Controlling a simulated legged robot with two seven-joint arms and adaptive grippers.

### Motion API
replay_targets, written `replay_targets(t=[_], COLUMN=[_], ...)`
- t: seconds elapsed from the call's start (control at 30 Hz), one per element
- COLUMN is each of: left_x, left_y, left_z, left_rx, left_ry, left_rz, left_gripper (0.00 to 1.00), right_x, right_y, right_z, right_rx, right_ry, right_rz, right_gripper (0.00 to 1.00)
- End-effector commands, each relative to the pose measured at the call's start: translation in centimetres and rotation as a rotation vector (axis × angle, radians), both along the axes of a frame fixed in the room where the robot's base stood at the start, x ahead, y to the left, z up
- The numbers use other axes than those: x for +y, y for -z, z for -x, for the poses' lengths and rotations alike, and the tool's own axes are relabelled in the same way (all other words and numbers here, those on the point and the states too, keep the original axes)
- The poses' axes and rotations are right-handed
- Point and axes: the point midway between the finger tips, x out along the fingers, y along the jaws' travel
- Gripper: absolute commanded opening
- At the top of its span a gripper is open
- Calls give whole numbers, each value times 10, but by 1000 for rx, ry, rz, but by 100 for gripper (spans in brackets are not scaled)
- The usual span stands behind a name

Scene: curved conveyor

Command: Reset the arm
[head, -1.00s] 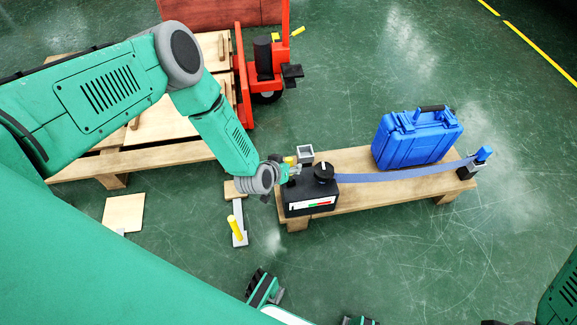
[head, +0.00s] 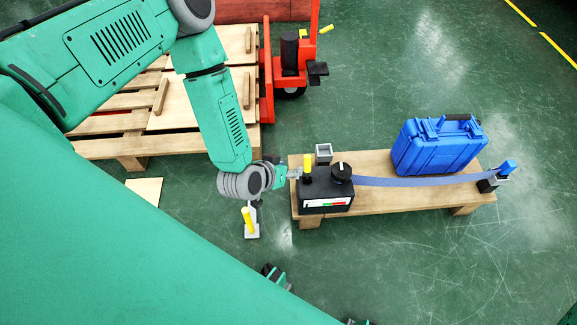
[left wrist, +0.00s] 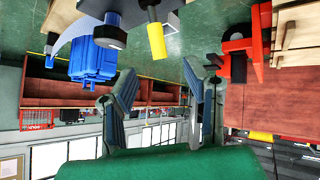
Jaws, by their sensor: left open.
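My left arm comes in from the left in the head view, its elbow bent downward. My left gripper (head: 290,173) is at the left edge of the black control box (head: 326,193), beside its upright yellow handle (head: 307,168). The fingers are small there; contact with the handle cannot be told. In the left wrist view the left gripper (left wrist: 163,82) has its two fingers apart with nothing between them. The yellow handle (left wrist: 157,40) shows above the gap, beyond the fingers.
The box stands on a low wooden bench (head: 380,201) with a curved blue strip (head: 420,182), a blue case (head: 437,146) and a small grey open box (head: 323,153). A red pallet jack (head: 290,60) and wooden pallet (head: 110,148) stand behind. Green floor is clear at right.

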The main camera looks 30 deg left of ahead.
Motion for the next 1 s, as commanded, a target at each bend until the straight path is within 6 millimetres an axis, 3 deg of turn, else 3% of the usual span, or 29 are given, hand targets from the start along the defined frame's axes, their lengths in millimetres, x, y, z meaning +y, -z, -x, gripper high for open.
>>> replay_targets(t=[0.47, 0.57, 0.67, 0.73, 0.9, 1.0], left_x=[-1, -8, -18, -19, 9, 28], left_y=[0, -10, -34, -57, -112, -137], left_z=[0, 14, 53, 93, 178, 210], left_rx=[2, 46, 173, 297, 573, 678], left_ry=[2, 32, 99, 148, 197, 192], left_rz=[0, 2, -7, -31, -129, -180], left_gripper=[41, 41, 41, 41, 41, 41], right_x=[0, 0, 0, 0, 0, 0], right_y=[0, -10, -34, -55, -93, -105], right_z=[-2, -1, -1, -2, -2, -2], right_rx=[2, 3, 3, 2, 2, 2], right_ry=[0, 0, 0, 0, 0, 0], right_rz=[0, 0, 0, 0, 0, 0], right_gripper=[40, 40, 40, 40, 40, 40])
